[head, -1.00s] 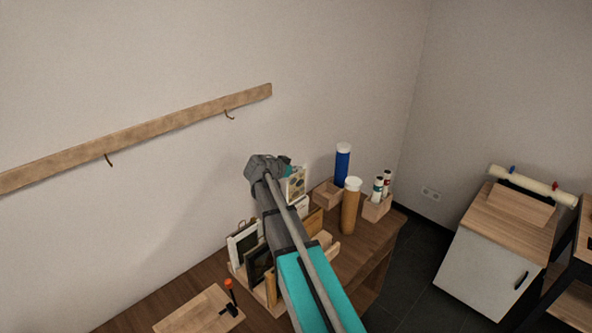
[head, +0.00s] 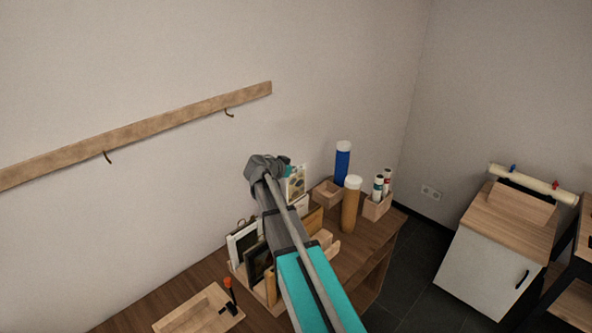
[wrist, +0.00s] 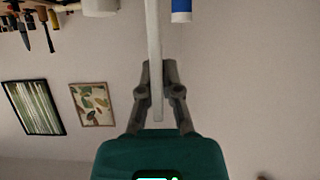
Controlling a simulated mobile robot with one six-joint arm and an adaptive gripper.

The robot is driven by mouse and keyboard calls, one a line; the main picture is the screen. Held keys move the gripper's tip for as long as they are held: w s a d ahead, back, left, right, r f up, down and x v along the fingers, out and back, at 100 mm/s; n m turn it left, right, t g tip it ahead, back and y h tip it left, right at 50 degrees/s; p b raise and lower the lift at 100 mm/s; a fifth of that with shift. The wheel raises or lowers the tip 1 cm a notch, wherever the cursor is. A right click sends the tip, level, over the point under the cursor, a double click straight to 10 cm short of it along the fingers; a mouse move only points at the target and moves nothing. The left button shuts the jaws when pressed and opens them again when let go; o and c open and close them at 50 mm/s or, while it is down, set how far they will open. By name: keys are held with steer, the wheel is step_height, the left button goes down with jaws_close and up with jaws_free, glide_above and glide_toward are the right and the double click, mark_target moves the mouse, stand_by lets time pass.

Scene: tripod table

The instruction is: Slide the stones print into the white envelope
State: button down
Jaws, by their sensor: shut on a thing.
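The stones print (head: 296,184) shows in the head view as a pale card with rounded blotches, upright above the far end of the table sorter. In the wrist view it is a thin white strip seen edge-on (wrist: 152,35). My gripper (wrist: 157,70) is shut on it, with one finger on each side. In the head view my arm hides most of the gripper. A white piece, likely the white envelope (head: 301,204), stands just below the print beside a brown one. Its opening cannot be made out, and I cannot tell whether the print touches it.
Dark and white frames (head: 243,244) stand in the wooden sorter left of my arm. A brown tube (head: 351,207), a blue tube (head: 342,163) and a box with bottles (head: 377,207) stand to the right. A wooden tray (head: 199,309) lies in front.

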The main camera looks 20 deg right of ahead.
mark_target(296, 200)
steer(key=shift+f+b, duration=5.4)
steer(key=shift+f, duration=0.35)
steer(key=c, duration=0.7)
jaws_free()
steer(key=shift+r, duration=0.2)
